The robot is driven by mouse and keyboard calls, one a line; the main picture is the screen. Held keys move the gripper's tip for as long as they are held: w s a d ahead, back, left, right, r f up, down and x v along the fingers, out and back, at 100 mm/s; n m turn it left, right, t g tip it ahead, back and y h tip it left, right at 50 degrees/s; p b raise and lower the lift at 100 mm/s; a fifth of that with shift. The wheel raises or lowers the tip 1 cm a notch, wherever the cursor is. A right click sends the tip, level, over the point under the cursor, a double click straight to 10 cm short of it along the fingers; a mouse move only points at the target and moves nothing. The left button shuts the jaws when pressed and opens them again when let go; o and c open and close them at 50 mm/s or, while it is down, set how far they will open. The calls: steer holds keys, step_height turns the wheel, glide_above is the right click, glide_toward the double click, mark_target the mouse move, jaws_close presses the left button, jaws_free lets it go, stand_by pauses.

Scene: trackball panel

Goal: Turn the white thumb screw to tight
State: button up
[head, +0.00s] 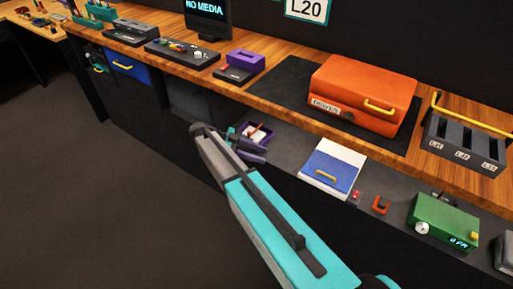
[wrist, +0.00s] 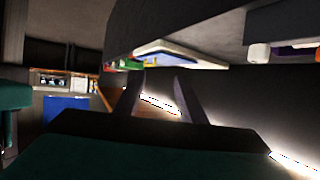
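No white thumb screw can be picked out with certainty. The clearest white round part in the head view is a small white knob (head: 422,228) on the front of a green box (head: 447,222), at the right on the lower shelf. Whether it is tight or loose cannot be told. A black panel (head: 182,53) with small controls sits on the wooden counter; its details are too small to read. My gripper (head: 262,153) is by the lower shelf, well left of the green box. In the wrist view my gripper (wrist: 159,78) has its two fingers apart with nothing between them.
A purple tray (head: 270,128) lies just behind my gripper. A white-and-blue case (head: 330,172) and small red items (head: 381,204) lie between it and the green box. The wooden counter (head: 290,104) overhangs the shelf, with an orange case (head: 362,92) on top. The floor at left is clear.

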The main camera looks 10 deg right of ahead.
steer(key=shift+s+r+p, duration=0.15)
steer(key=shift+s+p, duration=0.2)
steer(key=shift+s, duration=1.25)
steer(key=s+d+f+n+g+y, duration=0.1)
steer(key=s+d+f+n+y, duration=0.2)
steer(key=s+f+n, duration=0.45)
steer(key=s+d+f+n+y, duration=0.2)
steer(key=s+d+f+n, duration=0.15)
steer(key=s+f, duration=0.65)
steer(key=s+a+f+n+y, duration=0.2)
steer(key=s+f+n+y, duration=0.2)
steer(key=s, duration=0.5)
steer(key=s+a+f+n+y, duration=0.2)
steer(key=s+f+n, duration=0.4)
steer(key=s, duration=0.3)
steer(key=shift+s+a+f+n+y, duration=0.2)
steer(key=shift+a+f+n+y, duration=0.1)
steer(key=shift+f+y, duration=0.6)
steer(key=shift+c, duration=0.7)
